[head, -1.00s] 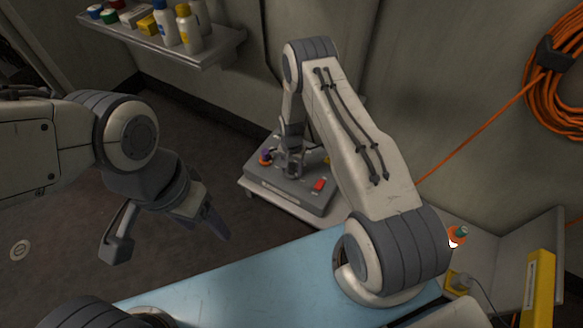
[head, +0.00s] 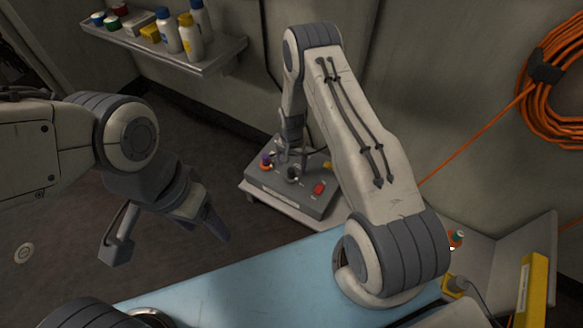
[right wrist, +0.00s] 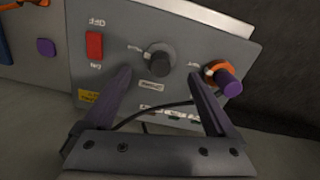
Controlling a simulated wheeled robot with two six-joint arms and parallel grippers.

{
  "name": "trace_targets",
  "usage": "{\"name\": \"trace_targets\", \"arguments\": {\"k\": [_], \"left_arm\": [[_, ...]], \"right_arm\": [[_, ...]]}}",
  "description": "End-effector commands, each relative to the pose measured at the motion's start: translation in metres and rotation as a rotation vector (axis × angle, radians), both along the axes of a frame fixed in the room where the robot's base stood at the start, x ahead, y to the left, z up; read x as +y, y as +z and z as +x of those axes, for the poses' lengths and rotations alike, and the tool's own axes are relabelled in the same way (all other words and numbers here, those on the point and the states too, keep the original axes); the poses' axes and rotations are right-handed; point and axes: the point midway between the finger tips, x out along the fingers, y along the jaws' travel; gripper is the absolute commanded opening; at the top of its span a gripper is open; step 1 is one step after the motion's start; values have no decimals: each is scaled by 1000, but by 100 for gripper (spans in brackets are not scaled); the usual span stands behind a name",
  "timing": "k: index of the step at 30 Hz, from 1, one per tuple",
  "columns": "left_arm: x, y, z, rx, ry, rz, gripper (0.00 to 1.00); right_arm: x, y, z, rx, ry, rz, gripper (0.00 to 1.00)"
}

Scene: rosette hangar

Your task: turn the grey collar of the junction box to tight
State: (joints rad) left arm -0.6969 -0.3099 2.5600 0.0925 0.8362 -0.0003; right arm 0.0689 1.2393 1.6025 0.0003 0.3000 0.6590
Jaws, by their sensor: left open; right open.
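The junction box (head: 270,186) is a grey box on a low cart or shelf beyond the blue surface. Its dark grey collar (head: 292,175) stands on the top panel and also shows in the right wrist view (right wrist: 160,59). An orange and purple knob (right wrist: 222,80) and a red switch (right wrist: 94,45) flank it. My right gripper (right wrist: 159,75) is open, with its fingertips either side of the collar in the picture but apart from it. In the head view it hangs over the box, partly hidden. My left gripper (head: 168,244) is open and empty, far left of the box.
A blue surface (head: 240,275) lies in front. A shelf with bottles (head: 165,45) hangs at the upper left. An orange cable coil (head: 555,90) hangs on the right wall, above a yellow item (head: 532,290). Bare floor lies left of the box.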

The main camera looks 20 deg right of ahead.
Motion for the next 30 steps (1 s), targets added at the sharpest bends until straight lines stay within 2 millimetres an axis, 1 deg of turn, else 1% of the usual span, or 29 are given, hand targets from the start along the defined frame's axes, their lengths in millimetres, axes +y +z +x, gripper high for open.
{"name": "trace_targets", "arguments": {"k": [1,3,7,12,26,28,29,30], "left_arm": [[0,8,0,0,0,0,68],[0,12,0,0,0,0,68],[0,17,0,0,0,0,68],[0,18,0,0,0,0,68],[0,18,0,0,0,0,68],[0,18,0,0,0,0,68],[0,18,0,0,0,0,68],[0,18,0,0,0,0,68]], "right_arm": [[0,15,1,-2,-1,-1,91],[0,27,0,-2,-1,-1,91],[0,41,0,-1,-1,0,91],[0,47,0,1,-1,0,91],[0,46,0,0,-1,0,91],[2,51,1,-1,8,0,91],[5,55,2,-4,18,0,91],[11,64,3,-7,39,0,91]]}}
